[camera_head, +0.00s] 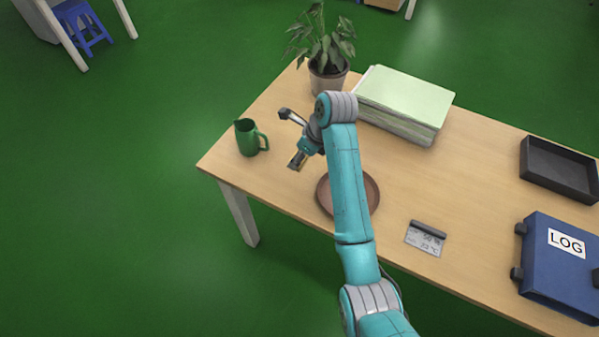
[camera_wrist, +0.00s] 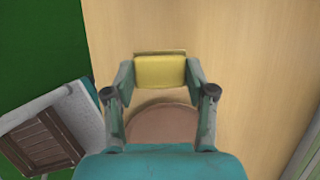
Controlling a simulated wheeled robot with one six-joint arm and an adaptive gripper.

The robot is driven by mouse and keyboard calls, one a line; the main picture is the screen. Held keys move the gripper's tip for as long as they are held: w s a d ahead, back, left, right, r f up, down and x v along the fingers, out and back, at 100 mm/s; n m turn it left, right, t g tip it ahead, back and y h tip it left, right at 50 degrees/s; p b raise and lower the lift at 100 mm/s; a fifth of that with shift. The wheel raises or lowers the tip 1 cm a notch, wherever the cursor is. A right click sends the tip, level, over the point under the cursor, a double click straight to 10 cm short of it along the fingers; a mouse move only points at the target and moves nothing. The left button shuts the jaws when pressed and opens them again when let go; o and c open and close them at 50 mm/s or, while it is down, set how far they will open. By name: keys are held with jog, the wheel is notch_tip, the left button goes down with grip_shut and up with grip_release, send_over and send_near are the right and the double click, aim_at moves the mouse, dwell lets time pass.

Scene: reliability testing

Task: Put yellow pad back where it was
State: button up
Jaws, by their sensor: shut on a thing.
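The yellow pad (camera_wrist: 160,72) is between the two fingers of my gripper (camera_wrist: 160,78) in the wrist view. The fingers are shut on its left and right sides. In the head view my gripper (camera_head: 298,159) is over the near left part of the table, between the green jug and the brown plate. The pad shows there only as a small yellowish piece at the fingertips. I cannot tell whether the pad touches the tabletop.
A brown round plate (camera_head: 371,191) lies partly behind my arm; it also shows in the wrist view (camera_wrist: 160,122). A green jug (camera_head: 247,139) stands left.

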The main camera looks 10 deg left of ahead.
jog(key=shift+f, duration=3.25)
jog(key=shift+f, duration=0.1)
jog(key=o, duration=1)
jog(key=v, duration=1.2)
